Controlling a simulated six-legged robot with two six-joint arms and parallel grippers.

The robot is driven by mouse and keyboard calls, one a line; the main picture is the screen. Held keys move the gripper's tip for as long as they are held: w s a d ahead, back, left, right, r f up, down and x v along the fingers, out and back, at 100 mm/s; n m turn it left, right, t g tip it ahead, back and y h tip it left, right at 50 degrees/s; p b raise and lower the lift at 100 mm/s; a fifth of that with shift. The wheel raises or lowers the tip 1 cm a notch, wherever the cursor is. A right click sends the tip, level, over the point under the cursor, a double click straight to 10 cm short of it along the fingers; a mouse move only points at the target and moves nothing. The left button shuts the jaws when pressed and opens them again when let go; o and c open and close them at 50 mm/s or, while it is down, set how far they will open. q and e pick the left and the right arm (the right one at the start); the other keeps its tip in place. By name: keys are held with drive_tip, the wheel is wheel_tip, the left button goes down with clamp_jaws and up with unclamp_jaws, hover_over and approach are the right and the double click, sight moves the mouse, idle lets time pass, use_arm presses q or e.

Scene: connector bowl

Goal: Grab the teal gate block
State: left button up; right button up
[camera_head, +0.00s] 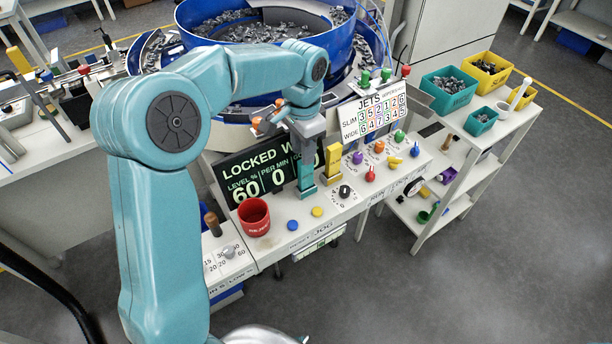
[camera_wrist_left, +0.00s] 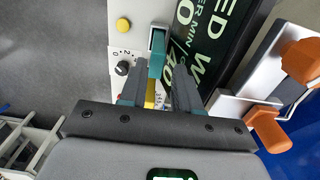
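The teal gate block (camera_head: 306,188) stands upright on the white console in front of the dark display, just left of the yellow block. My left gripper (camera_head: 308,148) is directly above it, pointing down, and hides its upper part. In the left wrist view, the teal block (camera_wrist_left: 157,58) shows just ahead of and between the two separated fingers (camera_wrist_left: 157,80). The gripper looks open, with a gap on both sides of the block; I cannot tell whether either finger touches it. My right gripper is not in view.
The yellow block (camera_head: 333,166) stands close on the right. The dark display (camera_head: 240,178) is close behind. A red cup (camera_head: 254,217), knobs and buttons share the console. The blue bowl (camera_head: 270,30) is at the back; a shelf with bins (camera_head: 448,90) stands right.

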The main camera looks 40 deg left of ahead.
sight(306, 177)
use_arm(q)
drive_tip(key=shift+s+d+f, duration=0.1)
drive_tip(key=shift+f, duration=0.2)
drive_tip(key=f, duration=0.4)
drive_tip(key=shift+d+f+p, duration=0.2)
drive_tip(key=shift+f+p, duration=0.15)
drive_tip(key=shift+c, duration=0.3)
drive_tip(key=shift+w, duration=0.2)
clamp_jaws()
